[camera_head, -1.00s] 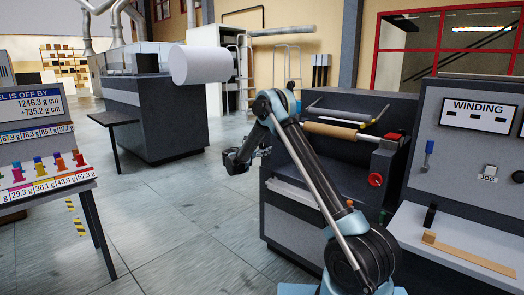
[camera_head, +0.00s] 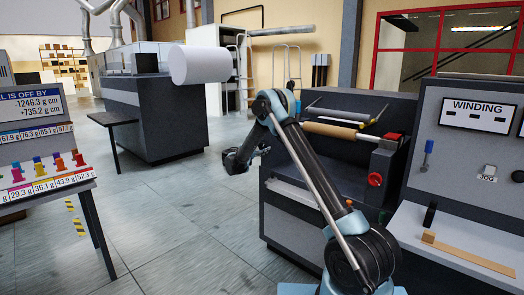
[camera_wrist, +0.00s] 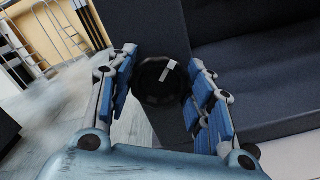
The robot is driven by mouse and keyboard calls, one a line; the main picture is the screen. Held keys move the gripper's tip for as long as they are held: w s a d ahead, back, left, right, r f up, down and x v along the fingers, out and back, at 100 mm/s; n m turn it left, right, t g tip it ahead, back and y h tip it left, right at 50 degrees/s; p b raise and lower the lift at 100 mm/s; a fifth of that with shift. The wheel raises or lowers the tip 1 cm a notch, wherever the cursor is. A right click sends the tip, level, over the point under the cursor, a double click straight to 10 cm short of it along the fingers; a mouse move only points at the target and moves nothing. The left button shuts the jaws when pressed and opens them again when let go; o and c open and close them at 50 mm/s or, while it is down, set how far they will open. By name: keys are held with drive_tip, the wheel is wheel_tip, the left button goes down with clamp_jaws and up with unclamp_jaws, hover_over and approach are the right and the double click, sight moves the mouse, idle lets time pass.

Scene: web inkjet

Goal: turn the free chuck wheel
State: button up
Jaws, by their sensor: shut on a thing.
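A dark round chuck wheel (camera_wrist: 160,80) with a pale mark on its face shows in the wrist view, beside the dark machine body. My gripper (camera_wrist: 165,88) has its blue-padded fingers on either side of the wheel and is shut on it. In the head view my gripper (camera_head: 237,162) is at the left end of the machine, above the floor. The wheel cannot be made out clearly there.
The machine (camera_head: 290,222) carries a tan roll (camera_head: 332,131) and a red knob (camera_head: 375,179). A WINDING panel (camera_head: 478,115) stands at the right. A weights display table (camera_head: 45,194) stands at the left. Open floor (camera_head: 180,225) lies between.

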drive_tip(key=m, duration=0.4)
drive_tip(key=shift+m, duration=0.3)
drive_tip(key=m, duration=0.3)
drive_tip(key=shift+f+m, duration=0.1)
drive_tip(key=shift+m, duration=0.3)
drive_tip(key=m, duration=0.3)
drive_tip(key=shift+d+f, duration=0.1)
drive_tip(key=shift+s+f+m, duration=0.1)
drive_tip(key=shift+m, duration=2)
drive_tip(key=o, duration=1.1)
